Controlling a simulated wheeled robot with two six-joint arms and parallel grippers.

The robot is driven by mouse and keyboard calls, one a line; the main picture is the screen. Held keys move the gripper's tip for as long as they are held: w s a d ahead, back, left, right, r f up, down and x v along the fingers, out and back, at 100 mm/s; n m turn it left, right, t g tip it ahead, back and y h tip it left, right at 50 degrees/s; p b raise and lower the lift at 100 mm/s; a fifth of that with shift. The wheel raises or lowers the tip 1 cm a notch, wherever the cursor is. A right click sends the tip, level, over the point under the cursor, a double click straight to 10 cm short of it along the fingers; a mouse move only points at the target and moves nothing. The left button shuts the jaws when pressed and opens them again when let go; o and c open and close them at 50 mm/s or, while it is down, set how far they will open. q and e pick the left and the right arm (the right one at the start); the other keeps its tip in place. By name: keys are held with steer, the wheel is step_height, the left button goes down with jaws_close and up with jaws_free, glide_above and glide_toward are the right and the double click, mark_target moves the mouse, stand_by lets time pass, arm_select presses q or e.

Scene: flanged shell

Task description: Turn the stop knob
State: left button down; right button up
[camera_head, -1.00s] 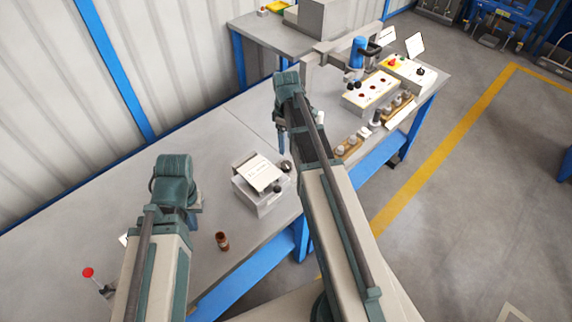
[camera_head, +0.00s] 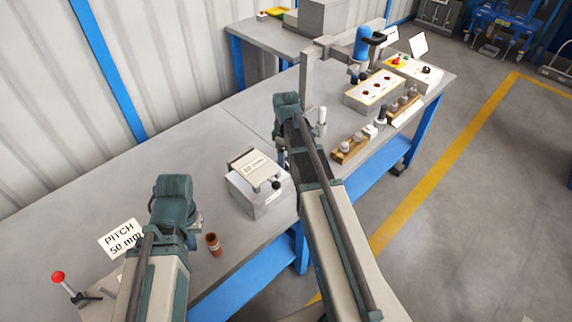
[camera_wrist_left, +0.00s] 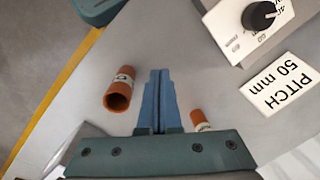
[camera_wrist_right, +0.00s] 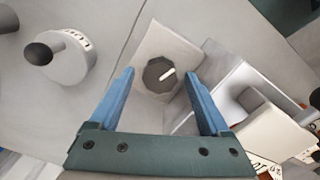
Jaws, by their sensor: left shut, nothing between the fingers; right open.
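No readable label says which knob is the stop knob. In the right wrist view a dark faceted knob (camera_wrist_right: 158,75) with a white pointer line sits on a pale plate (camera_wrist_right: 178,42). My right gripper (camera_wrist_right: 159,73) is open, its fingers apart on either side of the knob in that view; contact is not visible. In the left wrist view another black knob (camera_wrist_left: 260,16) sits on a white marked panel (camera_wrist_left: 232,38), up and right of my left gripper (camera_wrist_left: 159,73), which is shut and empty. In the head view both sets of fingertips are hidden by my arms.
A grey box (camera_head: 262,200) with a "10 mm" card and an orange-brown tube (camera_head: 213,244) stand on the bench. A "PITCH 50 mm" card (camera_head: 122,238) and red-topped lever (camera_head: 58,278) are at left. Bare bench lies behind my left arm.

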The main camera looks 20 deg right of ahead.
jaws_close()
stand_by(0.5)
steer(key=shift+m, duration=0.3)
steer(key=m, duration=1.2)
steer(key=shift+m, duration=2.3)
